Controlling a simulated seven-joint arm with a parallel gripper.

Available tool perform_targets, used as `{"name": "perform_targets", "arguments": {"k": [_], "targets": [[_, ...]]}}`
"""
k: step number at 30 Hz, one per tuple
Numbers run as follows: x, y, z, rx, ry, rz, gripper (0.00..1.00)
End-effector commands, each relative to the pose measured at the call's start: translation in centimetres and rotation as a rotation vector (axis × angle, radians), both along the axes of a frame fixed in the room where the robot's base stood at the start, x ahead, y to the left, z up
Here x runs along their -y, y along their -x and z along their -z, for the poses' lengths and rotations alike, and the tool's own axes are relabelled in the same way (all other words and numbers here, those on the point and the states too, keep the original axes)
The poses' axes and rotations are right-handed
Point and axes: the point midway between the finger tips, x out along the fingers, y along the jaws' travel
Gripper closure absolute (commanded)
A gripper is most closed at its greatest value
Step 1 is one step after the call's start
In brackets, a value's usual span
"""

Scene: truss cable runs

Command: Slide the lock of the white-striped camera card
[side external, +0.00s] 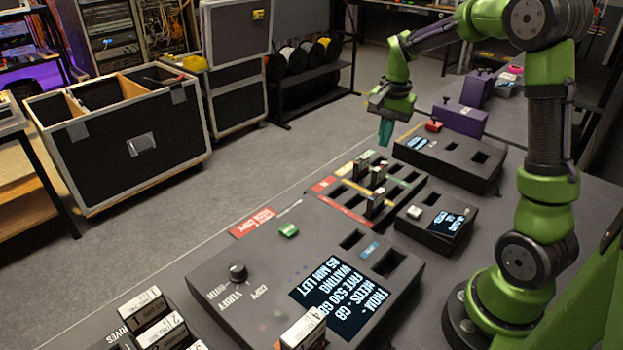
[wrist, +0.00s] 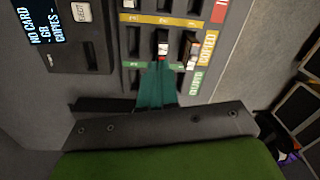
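Several dark cards with pale labels stand upright in the slotted tray (side external: 322,184). One card stands at the back (side external: 361,165), one in the middle (side external: 377,176) and one nearer the front (side external: 375,204). In the wrist view, one card with a white and red label (wrist: 162,46) is just beyond my fingertips, and another card (wrist: 191,50) is to its right. I cannot tell which card is white-striped, and no lock can be made out. My gripper (side external: 385,132) hangs above the far end of the tray. Its teal fingers (wrist: 158,80) look together, with nothing visible between them.
A copy console (side external: 262,262) with a knob and screen fills the front. A small reader (side external: 437,217) and a longer slotted box (side external: 450,160) stand right of the tray. Purple boxes (side external: 458,118) are behind. White-labelled cards (side external: 160,330) stand at the front left.

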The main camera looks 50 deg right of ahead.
Motion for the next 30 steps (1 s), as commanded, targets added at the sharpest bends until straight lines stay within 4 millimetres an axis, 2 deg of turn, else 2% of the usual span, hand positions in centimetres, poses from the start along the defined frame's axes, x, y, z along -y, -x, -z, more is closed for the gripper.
{"name": "perform_targets", "arguments": {"k": [1, 3, 5, 10, 21, 30], "targets": [[1.5, -0.5, 0.7, -0.032, 0.001, 0.073, 1.0], [2.9, -1.1, 0.7, -0.059, 0.007, 0.167, 1.0], [3.2, -1.5, -0.2, -0.057, 0.014, 0.229, 1.0], [2.9, -1.2, 0.1, -0.071, 0.003, 0.293, 1.0], [2.8, -1.2, 4.2, -0.07, 0.003, 0.288, 1.0], [2.9, -1.2, 5.6, -0.068, 0.004, 0.287, 1.0]]}}
